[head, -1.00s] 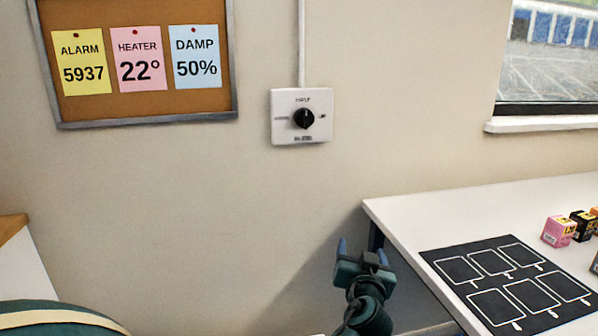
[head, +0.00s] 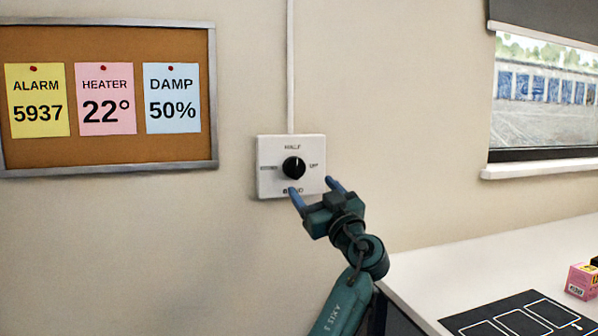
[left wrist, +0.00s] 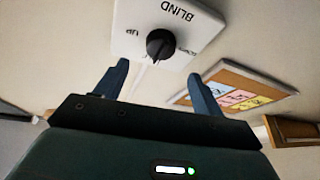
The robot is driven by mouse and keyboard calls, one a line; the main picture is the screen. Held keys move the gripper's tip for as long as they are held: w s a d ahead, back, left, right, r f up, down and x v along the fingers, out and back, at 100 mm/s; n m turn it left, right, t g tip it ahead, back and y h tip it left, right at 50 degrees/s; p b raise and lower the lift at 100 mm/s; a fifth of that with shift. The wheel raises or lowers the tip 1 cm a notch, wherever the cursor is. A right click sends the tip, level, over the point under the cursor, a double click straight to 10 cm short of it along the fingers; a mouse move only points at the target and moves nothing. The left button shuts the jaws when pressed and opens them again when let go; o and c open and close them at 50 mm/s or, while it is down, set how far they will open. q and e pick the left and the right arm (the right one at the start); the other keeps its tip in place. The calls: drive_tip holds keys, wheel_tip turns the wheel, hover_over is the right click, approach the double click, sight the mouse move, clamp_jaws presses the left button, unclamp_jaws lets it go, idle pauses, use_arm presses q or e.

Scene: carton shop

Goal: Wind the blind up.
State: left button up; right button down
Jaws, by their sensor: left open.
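The white switch plate (head: 268,182) is on the wall, with a black round knob (head: 293,167) at its middle. Its labels read HALF at the top, UP at the right and BLIND at the bottom; the left label is blurred in the head view. The knob's pale mark points up toward HALF. My left gripper (head: 313,188) is open and empty, just below and right of the knob. The left wrist view shows the plate (left wrist: 135,18) upside down, with the knob (left wrist: 160,44) beyond the open fingers, apart from them. The dark blind (head: 545,20) hangs over the window's top. My right gripper is not in view.
A cork board (head: 110,157) with three notes hangs left of the plate. A pale conduit (head: 290,70) runs up from it. A white table (head: 440,272) stands below right, with a black mat (head: 500,318) and small boxes. Wall around the plate is clear.

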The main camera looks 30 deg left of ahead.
sight(299, 171)
use_arm(q)
drive_tip(key=x, duration=0.7)
drive_tip(key=shift+w+a+r+p, duration=0.1)
drive_tip(key=shift+w+a+p, duration=0.05)
drive_tip(key=shift+a+p, duration=0.25)
drive_tip(key=shift+c, duration=0.3)
drive_tip(key=shift+d, duration=0.1)
drive_tip(key=c, duration=0.9)
